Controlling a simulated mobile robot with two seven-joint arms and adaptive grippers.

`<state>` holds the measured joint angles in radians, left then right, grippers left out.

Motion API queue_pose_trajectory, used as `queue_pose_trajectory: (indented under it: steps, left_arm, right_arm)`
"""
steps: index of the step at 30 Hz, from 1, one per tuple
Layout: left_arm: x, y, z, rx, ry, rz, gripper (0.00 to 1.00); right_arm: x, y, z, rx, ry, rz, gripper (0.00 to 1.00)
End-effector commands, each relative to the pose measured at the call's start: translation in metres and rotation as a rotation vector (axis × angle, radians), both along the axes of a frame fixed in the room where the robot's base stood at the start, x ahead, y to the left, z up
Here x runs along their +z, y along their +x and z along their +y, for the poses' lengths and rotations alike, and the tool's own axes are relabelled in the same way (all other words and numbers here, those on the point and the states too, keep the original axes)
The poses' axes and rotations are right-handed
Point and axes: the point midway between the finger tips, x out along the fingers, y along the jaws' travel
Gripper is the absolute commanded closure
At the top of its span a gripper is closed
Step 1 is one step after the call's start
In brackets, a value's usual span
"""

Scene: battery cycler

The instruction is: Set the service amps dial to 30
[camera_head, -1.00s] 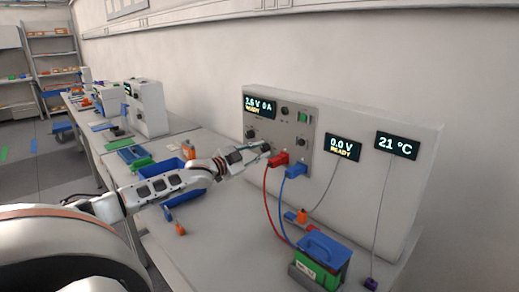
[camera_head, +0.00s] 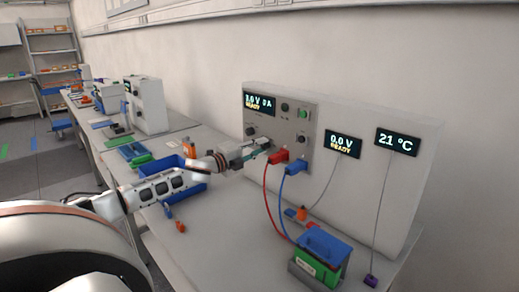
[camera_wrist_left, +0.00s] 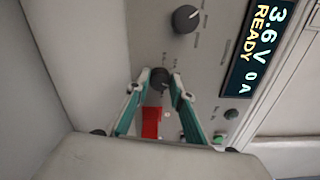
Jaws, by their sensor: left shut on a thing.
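The grey panel (camera_head: 278,118) of the cycler carries several dark dials. My left gripper (camera_head: 269,147) reaches the panel from the left, just above the red plug (camera_head: 280,156). In the left wrist view its two green-sided fingers (camera_wrist_left: 160,84) are shut on a small dark dial (camera_wrist_left: 160,77). The dial's pointer and scale are too small to read. A larger dark dial (camera_wrist_left: 186,18) sits beside it, free; it also shows in the head view (camera_head: 250,131). The display (camera_wrist_left: 258,46) reads 3.6 V, 0 A, READY. My right gripper is out of view.
Red and blue cables run from the red and blue (camera_head: 296,166) plugs to a green battery (camera_head: 318,270) in front. A second display (camera_head: 342,145) reads 0.0 V and a third (camera_head: 397,145) reads 21 °C. A blue bin (camera_head: 162,166) stands near my left arm.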

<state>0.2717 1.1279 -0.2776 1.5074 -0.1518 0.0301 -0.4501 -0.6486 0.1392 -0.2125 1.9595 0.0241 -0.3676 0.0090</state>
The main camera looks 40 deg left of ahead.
Motion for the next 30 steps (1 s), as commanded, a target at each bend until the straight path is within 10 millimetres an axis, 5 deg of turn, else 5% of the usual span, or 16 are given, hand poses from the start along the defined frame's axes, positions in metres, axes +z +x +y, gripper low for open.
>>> queue_pose_trajectory:
  steps: [12,30]
  left_arm:
    - [-0.0017,-0.0001,-0.0009,-0.002,0.278,-0.021,0.99]
    - [-0.001,-0.0001,-0.0013,-0.003,0.362,-0.029,0.99]
  right_arm:
    - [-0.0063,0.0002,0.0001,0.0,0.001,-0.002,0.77]
    - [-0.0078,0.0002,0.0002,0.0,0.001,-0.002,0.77]
